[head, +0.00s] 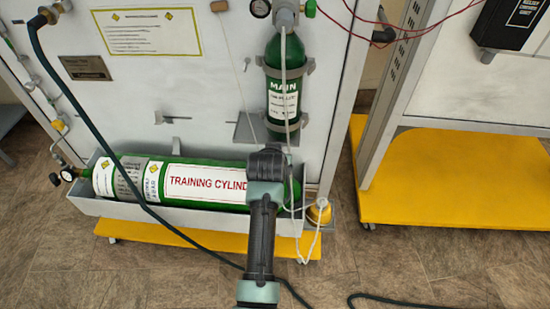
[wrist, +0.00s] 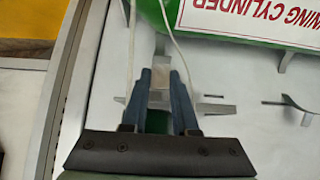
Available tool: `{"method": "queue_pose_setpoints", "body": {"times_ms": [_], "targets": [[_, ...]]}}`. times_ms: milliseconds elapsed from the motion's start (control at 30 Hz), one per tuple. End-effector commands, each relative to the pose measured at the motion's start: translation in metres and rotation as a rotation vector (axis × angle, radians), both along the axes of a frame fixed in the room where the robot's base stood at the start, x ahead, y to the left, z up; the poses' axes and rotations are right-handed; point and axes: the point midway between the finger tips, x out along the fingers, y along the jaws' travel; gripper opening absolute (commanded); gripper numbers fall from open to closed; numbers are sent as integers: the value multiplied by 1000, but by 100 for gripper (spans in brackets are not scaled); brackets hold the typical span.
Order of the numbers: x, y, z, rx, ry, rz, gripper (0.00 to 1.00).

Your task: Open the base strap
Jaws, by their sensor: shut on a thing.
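The green MAIN cylinder (head: 284,85) stands upright against the white panel, with a grey bracket (head: 307,66) around its upper part. My gripper (head: 266,152) is in front of the cylinder's lower end, at the grey base support (head: 246,130), and its body hides the fingers in the head view. In the wrist view my gripper (wrist: 160,80) has its fingers close together on a small pale tab, seemingly the base strap (wrist: 160,73). A bit of green shows between the fingers behind it. Most of the strap is hidden.
The green training cylinder (head: 207,182) lies in a grey tray (head: 180,219) just below my gripper. A pale cord (head: 286,70) hangs down past the MAIN cylinder. A dark hose (head: 92,120) crosses the left side. A yellow-based stand (head: 440,175) is at the right.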

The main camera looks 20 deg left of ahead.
Motion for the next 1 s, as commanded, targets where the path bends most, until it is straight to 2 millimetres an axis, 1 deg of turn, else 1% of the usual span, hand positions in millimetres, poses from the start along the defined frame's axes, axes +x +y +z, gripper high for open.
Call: {"method": "queue_pose_setpoints", "body": {"times_ms": [33,67,100,267,533,667,833,1000], "targets": [[3,1,4,4,-13,0,0],[3,1,5,4,-13,0,0],[3,1,5,4,-13,0,29],[2,0,3,3,-10,0,57],[1,0,2,1,-5,0,57],[-2,-1,5,1,-5,0,57],[-15,-4,20,1,-5,0,57],[-35,-10,42,2,-6,0,57]]}}
